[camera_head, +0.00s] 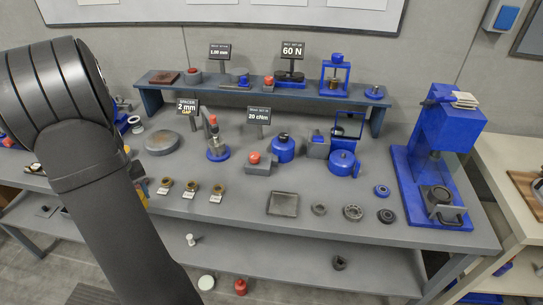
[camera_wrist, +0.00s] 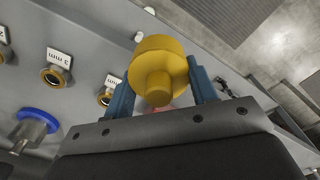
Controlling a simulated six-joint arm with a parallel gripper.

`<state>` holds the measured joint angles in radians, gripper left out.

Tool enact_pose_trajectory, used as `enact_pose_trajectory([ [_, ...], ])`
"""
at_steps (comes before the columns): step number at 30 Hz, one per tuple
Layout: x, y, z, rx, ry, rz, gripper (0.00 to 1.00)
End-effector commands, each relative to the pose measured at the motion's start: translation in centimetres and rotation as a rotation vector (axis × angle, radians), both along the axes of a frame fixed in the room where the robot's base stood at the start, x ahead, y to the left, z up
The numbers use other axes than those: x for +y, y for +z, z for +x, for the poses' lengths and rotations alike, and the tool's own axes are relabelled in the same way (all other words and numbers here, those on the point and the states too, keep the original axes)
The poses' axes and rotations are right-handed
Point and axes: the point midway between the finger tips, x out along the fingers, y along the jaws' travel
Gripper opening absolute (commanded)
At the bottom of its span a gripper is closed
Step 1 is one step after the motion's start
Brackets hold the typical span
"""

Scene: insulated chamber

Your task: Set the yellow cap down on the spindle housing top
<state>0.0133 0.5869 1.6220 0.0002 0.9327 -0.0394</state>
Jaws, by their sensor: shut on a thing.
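The yellow cap (camera_wrist: 160,62) is a wide round disc with a narrower round stub that faces the wrist camera. It sits between the two blue fingers of my gripper (camera_wrist: 158,76), which is shut on it. In the head view my dark arm covers the front left, and I cannot make out the gripper or the cap behind it. I cannot tell for certain which part is the spindle housing. A grey upright post on a round blue base (camera_head: 217,152) stands left of the table's middle. A grey part with a blue ring (camera_wrist: 38,116) shows in the wrist view.
Several brass rings (camera_head: 191,187) with white labels lie near the table's (camera_head: 320,210) front left edge. A square grey tray (camera_head: 283,204) and several bearings lie front right. A blue press (camera_head: 440,140) stands at right. A raised shelf (camera_head: 220,86) runs along the back.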

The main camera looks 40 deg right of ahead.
Motion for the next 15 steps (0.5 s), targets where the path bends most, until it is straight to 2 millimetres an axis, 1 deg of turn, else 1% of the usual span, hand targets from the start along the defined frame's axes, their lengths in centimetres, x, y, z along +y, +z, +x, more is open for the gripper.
enact_pose_trajectory([
  [1, 0.39, -0.10, 0.09, 0.000, -0.011, 0.000, 0.30],
  [4, 0.70, -0.16, 0.16, 0.000, -0.025, 0.000, 0.30],
  [15, 0.69, -0.15, 0.16, 0.000, -0.027, 0.000, 0.30],
])
